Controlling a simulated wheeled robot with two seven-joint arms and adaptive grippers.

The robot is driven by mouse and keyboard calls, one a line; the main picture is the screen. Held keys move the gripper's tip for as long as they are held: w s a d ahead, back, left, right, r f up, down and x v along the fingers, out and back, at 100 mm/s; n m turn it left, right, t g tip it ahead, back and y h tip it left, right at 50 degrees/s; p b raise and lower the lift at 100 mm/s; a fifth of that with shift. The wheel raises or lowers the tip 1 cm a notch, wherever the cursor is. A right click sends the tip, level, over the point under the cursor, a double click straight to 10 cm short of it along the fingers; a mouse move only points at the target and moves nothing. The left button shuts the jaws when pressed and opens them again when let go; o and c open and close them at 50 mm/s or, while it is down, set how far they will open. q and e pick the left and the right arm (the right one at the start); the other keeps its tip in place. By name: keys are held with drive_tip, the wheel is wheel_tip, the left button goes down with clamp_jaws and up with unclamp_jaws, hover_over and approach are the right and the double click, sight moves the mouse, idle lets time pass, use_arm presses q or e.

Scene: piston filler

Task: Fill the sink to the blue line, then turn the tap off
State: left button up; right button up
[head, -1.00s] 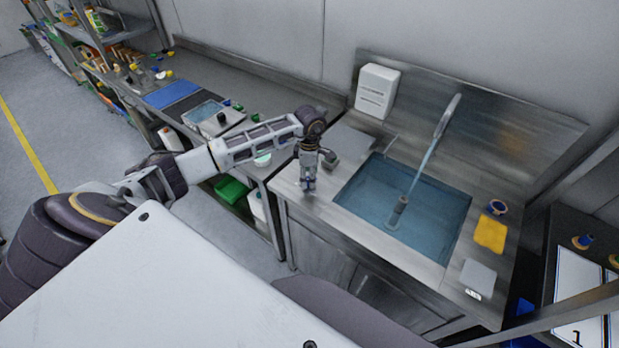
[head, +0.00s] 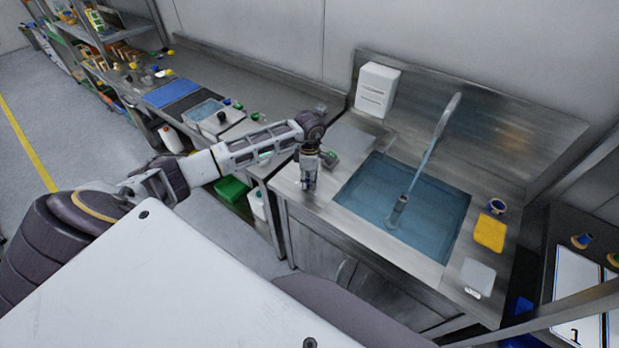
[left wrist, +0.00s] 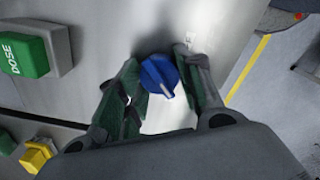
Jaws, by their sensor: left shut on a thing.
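The sink (head: 350,207) is a steel basin holding blue-tinted water (head: 438,212). I cannot make out a blue line on its wall. The tap spout (head: 441,123) arches over the basin, and a stream (head: 420,172) runs down from it to a dark upright piece (head: 398,212) in the water. My left gripper (head: 308,187) is at the counter's front left corner, left of the basin. In the left wrist view, my left gripper (left wrist: 158,78) is shut on a blue knob (left wrist: 160,75) with a pale pointer mark. My right gripper is not in view.
A green DOSE button (left wrist: 25,57) and a yellow knob (left wrist: 37,156) show in the left wrist view. A yellow sponge (head: 490,232) and a grey box (head: 477,278) lie right of the basin. A white dispenser (head: 377,90) hangs behind.

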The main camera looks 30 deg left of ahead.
use_arm(q)
drive_tip(key=shift+n, duration=0.4)
drive_tip(key=shift+n+b, duration=0.75)
drive_tip(key=shift+n, duration=0.75)
drive_tip(key=n+b, duration=0.1)
drive_tip(key=n, duration=0.3)
drive_tip(key=shift+n, duration=0.4)
drive_tip(key=n+b, duration=0.1)
drive_tip(key=n, duration=0.4)
drive_tip(key=shift+r+n, duration=0.1)
drive_tip(key=shift+n, duration=2)
drive_tip(key=o, duration=1)
drive_tip(key=shift+d, duration=0.1)
drive_tip(key=shift+o, duration=0.2)
